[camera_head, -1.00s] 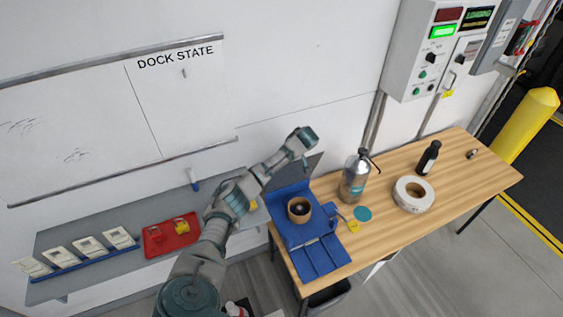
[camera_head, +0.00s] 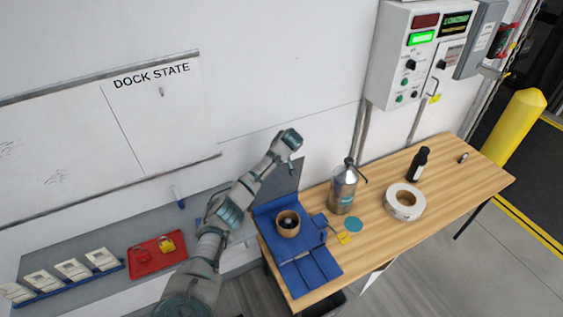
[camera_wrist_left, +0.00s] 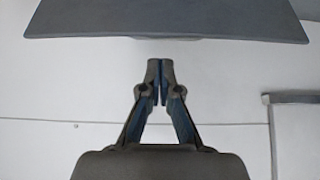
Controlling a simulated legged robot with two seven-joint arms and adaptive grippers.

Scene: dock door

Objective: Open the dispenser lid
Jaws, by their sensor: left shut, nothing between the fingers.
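The blue dispenser (camera_head: 264,222) sits at the left end of the wooden table, with a round brown cup-like part (camera_head: 288,223) on it. Its grey lid (camera_head: 283,186) stands raised at the back, near the wall. My left gripper (camera_head: 293,158) is shut and empty at the lid's upper edge. In the left wrist view the closed fingertips (camera_wrist_left: 159,70) point at the lid (camera_wrist_left: 170,18), with a small gap in the picture; contact cannot be told. My arm hides part of the lid's left side. My right gripper is not in view.
On the wooden table (camera_head: 385,234) stand a metal bottle (camera_head: 341,192), a white tape roll (camera_head: 404,203) and a dark bottle (camera_head: 418,166). A grey shelf with a red tray (camera_head: 143,262) is at left. The wall is close behind.

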